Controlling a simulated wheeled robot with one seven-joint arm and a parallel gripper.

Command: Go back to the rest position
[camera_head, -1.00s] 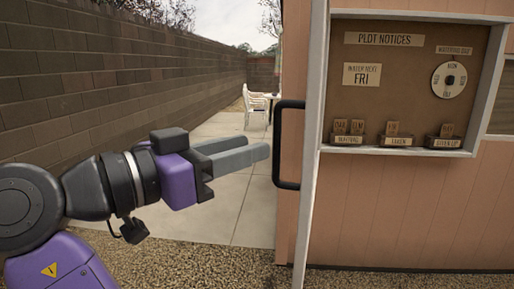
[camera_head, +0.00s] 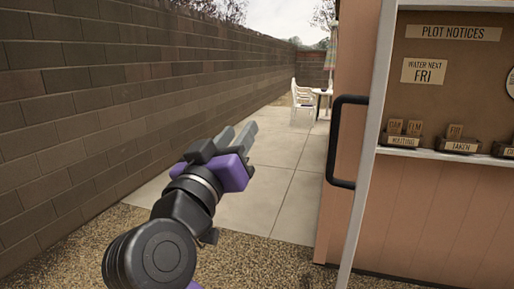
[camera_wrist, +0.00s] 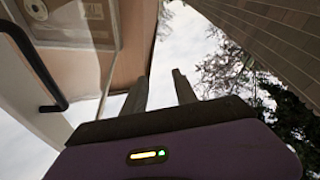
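My gripper (camera_head: 240,138) is in the lower middle of the head view, raised above the gravel and paving and pointing away from me. Its two grey fingers show a gap between them, and nothing is held. In the wrist view the fingers (camera_wrist: 160,90) stand apart with sky between them. The gripper is left of the dark door handle (camera_head: 340,142) and does not touch it.
A brick wall (camera_head: 90,110) runs along the left. A paved path (camera_head: 270,165) leads to a white chair (camera_head: 302,103) and table, with clear room.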

